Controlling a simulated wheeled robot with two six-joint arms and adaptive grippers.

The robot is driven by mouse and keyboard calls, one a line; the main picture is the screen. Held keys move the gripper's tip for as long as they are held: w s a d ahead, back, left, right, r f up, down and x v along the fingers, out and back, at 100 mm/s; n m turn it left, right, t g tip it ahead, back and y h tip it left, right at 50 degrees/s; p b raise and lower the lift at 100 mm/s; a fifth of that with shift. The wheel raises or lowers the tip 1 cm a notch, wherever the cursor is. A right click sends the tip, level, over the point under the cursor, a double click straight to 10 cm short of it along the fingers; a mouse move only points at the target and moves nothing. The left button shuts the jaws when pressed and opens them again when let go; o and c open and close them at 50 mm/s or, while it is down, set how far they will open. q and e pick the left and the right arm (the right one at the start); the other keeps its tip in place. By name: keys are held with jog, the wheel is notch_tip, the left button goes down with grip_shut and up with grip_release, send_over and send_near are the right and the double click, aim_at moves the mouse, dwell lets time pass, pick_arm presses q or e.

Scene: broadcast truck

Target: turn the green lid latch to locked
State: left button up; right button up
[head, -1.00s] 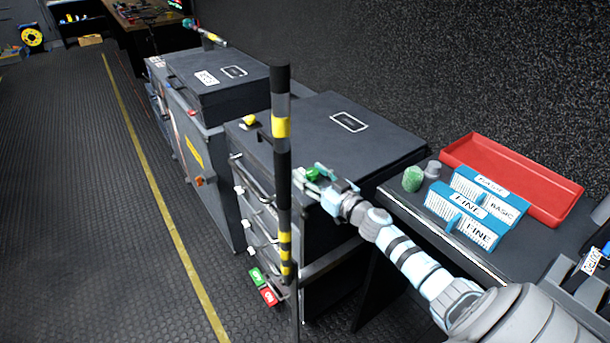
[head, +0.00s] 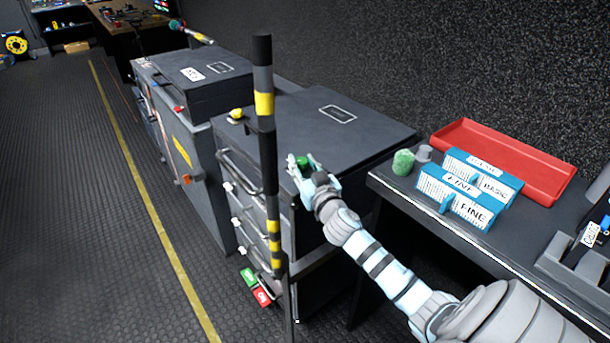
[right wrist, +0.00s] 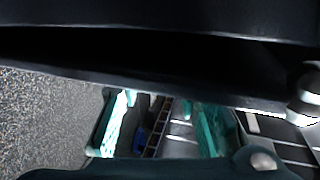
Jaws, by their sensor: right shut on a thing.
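The green lid latch (head: 303,161) is a small green knob at the front right edge of the dark case's lid (head: 345,130). My right gripper (head: 301,166) is at the latch and shut on it, with its pale fingers around the green part. The fingers partly hide the latch, so its exact angle is hard to read. In the right wrist view the two teal fingers (right wrist: 160,125) show apart, below a dark edge; the latch itself cannot be made out there. My left gripper is in neither current view.
A yellow latch (head: 236,115) sits at the lid's other front corner. A black-and-yellow striped post (head: 266,150) stands before the case, near my right gripper. The right-hand table holds a green sponge-like piece (head: 403,162), blue boxes (head: 470,205) and a red tray (head: 530,172).

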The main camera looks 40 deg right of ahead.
jog(key=shift+m+g+h, duration=0.3)
jog(key=shift+m+h, duration=0.1)
jog(key=shift+h, duration=0.2)
jog(key=o, duration=1.1)
jog(key=shift+o, duration=0.2)
jog(key=v, duration=1.2)
jog(key=shift+f, duration=0.1)
